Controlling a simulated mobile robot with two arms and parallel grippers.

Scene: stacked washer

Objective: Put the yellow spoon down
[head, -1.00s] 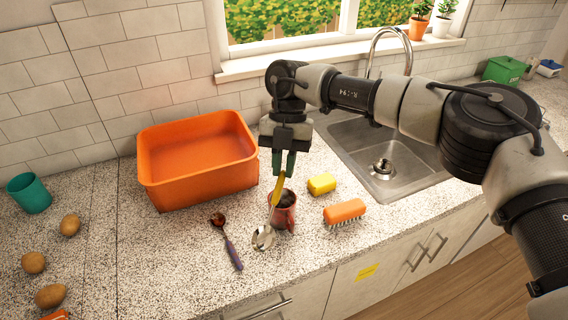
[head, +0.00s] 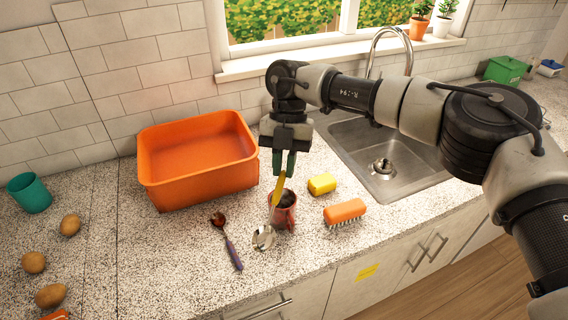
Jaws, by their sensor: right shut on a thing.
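The yellow spoon (head: 277,190) has a yellow handle and a shiny metal bowl (head: 263,237). It hangs nearly upright, bowl down, in front of and to the left of the red mug (head: 284,212). My right gripper (head: 284,164) points down and is shut on the top of the yellow handle. The spoon's bowl is at or just above the speckled counter; I cannot tell whether it touches. The mug holds something dark. My left gripper is not in view.
A purple-handled spoon (head: 231,247) lies left of the mug. An orange tub (head: 200,185) stands behind it. A yellow sponge (head: 321,184) and an orange brush (head: 345,212) lie to the right, near the sink (head: 365,140). Potatoes (head: 70,225) and a teal cup (head: 30,193) are at far left.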

